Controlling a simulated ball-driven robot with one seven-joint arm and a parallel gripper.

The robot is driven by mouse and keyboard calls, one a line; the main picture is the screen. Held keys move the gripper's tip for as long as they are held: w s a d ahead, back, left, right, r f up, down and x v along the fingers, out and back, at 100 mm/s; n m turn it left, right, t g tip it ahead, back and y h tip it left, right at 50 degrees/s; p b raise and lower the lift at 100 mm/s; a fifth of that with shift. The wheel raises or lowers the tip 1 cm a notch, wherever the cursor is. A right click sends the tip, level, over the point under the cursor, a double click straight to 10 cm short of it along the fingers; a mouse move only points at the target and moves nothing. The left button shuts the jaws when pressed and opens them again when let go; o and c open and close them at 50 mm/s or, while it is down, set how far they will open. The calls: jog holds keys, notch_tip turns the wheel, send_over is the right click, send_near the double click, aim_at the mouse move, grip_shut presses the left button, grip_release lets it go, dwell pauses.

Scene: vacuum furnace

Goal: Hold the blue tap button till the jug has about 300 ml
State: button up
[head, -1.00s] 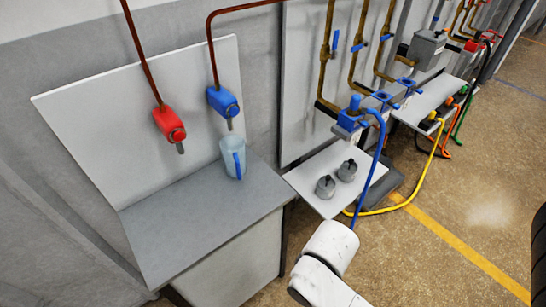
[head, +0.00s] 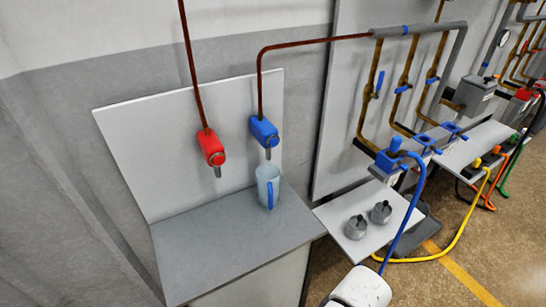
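The blue tap (head: 264,131) is mounted on a light wall panel, fed by a brown pipe from above, with its spout pointing down. The jug (head: 268,186) is translucent pale blue with a blue handle and stands upright on the grey counter (head: 215,248), below the blue tap's spout. Its water level cannot be made out. The tap's button is too small to tell apart clearly. A red tap (head: 211,147) is on the same panel to the left. My gripper is out of view; only a white part of my arm shows at the bottom edge.
Two grey weights (head: 356,227) sit on a small white shelf (head: 335,222) right of the counter. A blue hose (head: 408,215) and a yellow hose (head: 455,232) hang there. Pipes and valves line the wall at right. The counter's front and left are clear.

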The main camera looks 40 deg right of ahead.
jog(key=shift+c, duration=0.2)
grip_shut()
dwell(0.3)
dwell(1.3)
